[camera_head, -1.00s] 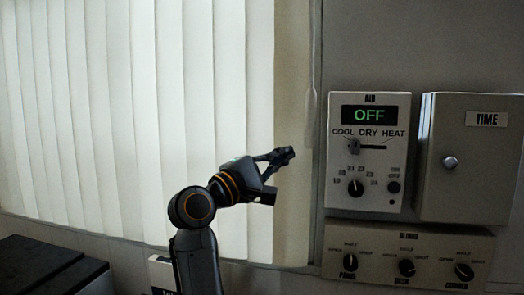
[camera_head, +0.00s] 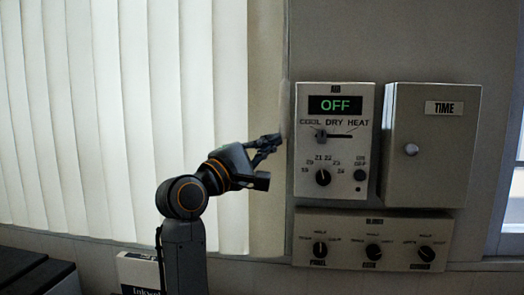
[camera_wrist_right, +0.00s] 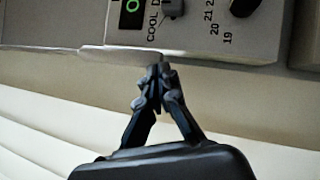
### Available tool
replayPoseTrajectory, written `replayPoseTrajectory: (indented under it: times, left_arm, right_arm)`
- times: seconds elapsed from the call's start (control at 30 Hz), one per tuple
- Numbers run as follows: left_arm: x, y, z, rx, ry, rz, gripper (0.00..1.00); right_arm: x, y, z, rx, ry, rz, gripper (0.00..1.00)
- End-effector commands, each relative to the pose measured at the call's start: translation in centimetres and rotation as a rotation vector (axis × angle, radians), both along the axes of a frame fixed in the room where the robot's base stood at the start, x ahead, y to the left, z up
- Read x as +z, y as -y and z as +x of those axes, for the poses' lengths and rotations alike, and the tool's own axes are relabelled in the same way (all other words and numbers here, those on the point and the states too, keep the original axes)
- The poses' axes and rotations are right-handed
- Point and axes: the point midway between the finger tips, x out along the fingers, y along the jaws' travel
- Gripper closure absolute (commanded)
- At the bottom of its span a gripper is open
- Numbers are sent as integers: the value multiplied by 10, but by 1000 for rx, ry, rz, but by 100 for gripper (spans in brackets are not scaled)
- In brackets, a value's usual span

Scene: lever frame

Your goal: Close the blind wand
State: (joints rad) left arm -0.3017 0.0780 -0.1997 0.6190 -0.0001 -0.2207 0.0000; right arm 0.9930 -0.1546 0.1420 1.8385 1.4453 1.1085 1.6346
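The blind wand (camera_head: 285,108) is a thin pale rod hanging upright at the right edge of the white vertical blinds (camera_head: 130,110). In the right wrist view the wand (camera_wrist_right: 125,52) runs sideways across the picture, and its thicker end lies just beyond my fingertips. My right gripper (camera_head: 274,141) is beside the wand's lower end, to its left in the head view. In the wrist view the fingertips of this gripper (camera_wrist_right: 156,78) meet, with nothing seen between them. I cannot tell whether they touch the wand. My left gripper is not in view.
Just right of the wand is the AIR panel (camera_head: 346,181), reading OFF, with a slider and dial. Beside it is a TIME box (camera_head: 440,150) with a round knob. A BLINDS panel (camera_head: 340,225) with three dials sits below. A dark box (camera_head: 35,275) stands low at left.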

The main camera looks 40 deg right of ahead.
Motion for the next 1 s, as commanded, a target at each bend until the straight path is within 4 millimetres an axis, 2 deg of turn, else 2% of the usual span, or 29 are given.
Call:
replayPoseTrajectory:
  times: [0.33,0.73,1.0]
  left_arm:
    - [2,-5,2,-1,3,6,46]
    - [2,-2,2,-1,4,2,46]
    - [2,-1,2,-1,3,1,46]
  right_arm:
    - [0,-4,0,1,0,1,100]
    - [-17,-62,-4,3,-3,2,100]
    - [-20,-73,-5,0,-1,1,100]
